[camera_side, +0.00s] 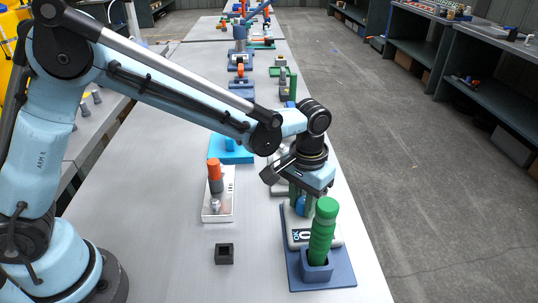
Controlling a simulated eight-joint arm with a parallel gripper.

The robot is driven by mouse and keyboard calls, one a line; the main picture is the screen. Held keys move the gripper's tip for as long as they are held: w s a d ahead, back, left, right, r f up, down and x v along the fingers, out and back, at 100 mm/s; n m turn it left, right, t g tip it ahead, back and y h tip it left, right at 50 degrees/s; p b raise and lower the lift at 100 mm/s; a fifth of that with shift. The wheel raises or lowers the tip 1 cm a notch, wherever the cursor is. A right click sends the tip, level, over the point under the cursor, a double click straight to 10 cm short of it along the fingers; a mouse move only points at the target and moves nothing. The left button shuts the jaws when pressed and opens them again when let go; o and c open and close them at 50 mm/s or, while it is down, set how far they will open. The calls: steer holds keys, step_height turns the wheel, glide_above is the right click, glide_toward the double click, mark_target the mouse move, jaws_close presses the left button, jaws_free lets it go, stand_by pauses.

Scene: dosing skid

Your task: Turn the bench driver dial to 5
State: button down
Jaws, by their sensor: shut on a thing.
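The bench driver stands on a dark blue base plate (290,262) near the table's right edge. A green ribbed handle (322,230) stands upright in a blue socket (317,267) at the front of it. Behind the handle is a pale panel with a dark marking (298,235), partly covered; I cannot read a dial value. My gripper (302,203) points down just behind the green handle, shut on a blue knob-like part (301,207) that shows between its fingers. The handle and my gripper hide much of the dial.
A white plate with an orange-topped grey part (215,175) stands left of the driver. A small black square holder (224,253) sits in front of that. A bright blue block (232,152) lies behind. The table's front middle is mostly clear.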

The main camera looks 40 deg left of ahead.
mark_target(303, 200)
steer(key=n, duration=0.4)
steer(key=shift+n, duration=0.3)
steer(key=n, duration=0.4)
steer(key=shift+n, duration=0.3)
steer(key=c, duration=0.8)
jaws_free()
steer(key=shift+r, duration=0.1)
step_height(303, 200, up, 12)
steer(key=shift+f, duration=0.1)
